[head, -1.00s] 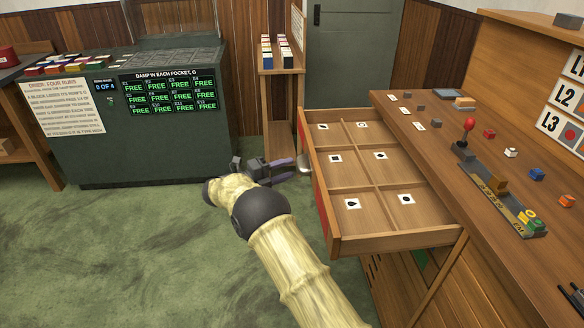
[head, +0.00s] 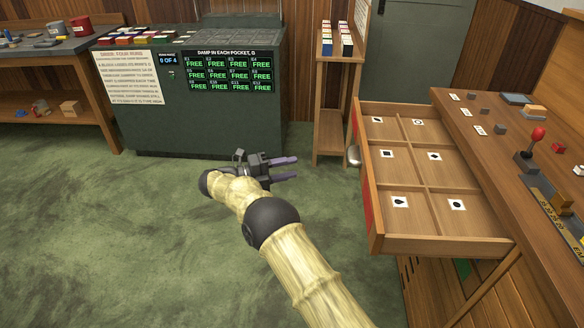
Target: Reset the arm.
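My arm reaches forward from the bottom of the head view over the green floor. My gripper (head: 288,168) is at its far end, with two purple fingers pointing right. The fingers are spread apart with a gap between them, and nothing shows in the gap. The gripper is left of the open drawer (head: 408,245) and in front of the dark green cabinet (head: 205,135), apart from both as far as I can see.
The drawer juts out from the wooden bench (head: 490,150) and has several compartments with symbol cards. A narrow wooden shelf (head: 330,130) holding small blocks stands behind the gripper. A workbench (head: 60,85) is at the far left. The floor (head: 120,240) at left is clear.

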